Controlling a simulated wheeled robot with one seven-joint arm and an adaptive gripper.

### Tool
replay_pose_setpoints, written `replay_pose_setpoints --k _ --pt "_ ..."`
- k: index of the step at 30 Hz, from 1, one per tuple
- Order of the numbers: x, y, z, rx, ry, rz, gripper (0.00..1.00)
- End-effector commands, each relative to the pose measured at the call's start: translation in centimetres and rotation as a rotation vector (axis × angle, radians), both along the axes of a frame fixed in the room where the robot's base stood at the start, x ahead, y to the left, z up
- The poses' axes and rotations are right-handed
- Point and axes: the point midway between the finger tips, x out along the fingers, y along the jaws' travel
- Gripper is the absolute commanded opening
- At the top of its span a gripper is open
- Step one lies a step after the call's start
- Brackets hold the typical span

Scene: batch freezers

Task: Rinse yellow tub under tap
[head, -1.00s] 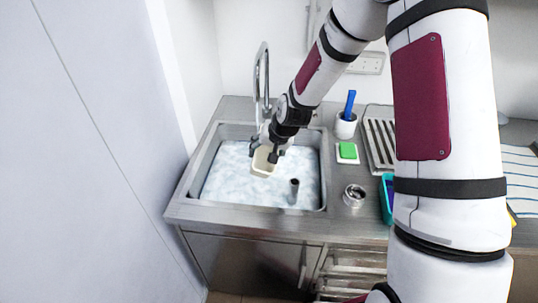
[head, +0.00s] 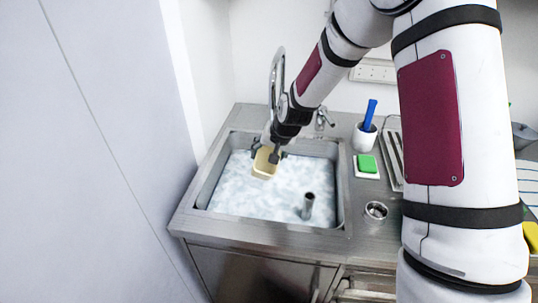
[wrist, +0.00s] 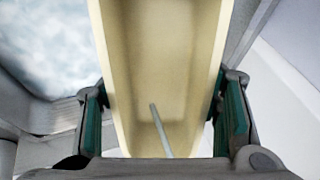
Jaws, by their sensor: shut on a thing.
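The pale yellow tub (head: 263,168) is over the back left part of the sink (head: 341,200), which holds foamy water. My gripper (head: 269,155) is shut on it. In the wrist view the tub (wrist: 165,50) sits between the green-lined fingers (wrist: 164,100), its hollow side facing the camera. A thin pale streak or rod (wrist: 161,130) shows against its inside; I cannot tell which. The tall curved tap (head: 275,75) stands at the back of the sink, partly hidden by my arm. Whether the tub touches the water is unclear.
A metal standpipe (head: 308,206) rises from the foam at the right. On the right counter are a green sponge (head: 367,163) on a white dish, a white cup (head: 364,138) with a blue-handled brush, and a metal ring (head: 376,210). A wall closes off the left.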

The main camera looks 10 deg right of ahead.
Motion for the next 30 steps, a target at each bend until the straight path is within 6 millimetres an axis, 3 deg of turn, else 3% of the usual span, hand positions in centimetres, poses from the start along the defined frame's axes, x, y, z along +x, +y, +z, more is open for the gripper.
replay_pose_setpoints --k 30 --pt "0.4 -1.1 0.0 0.000 0.000 0.000 0.24"
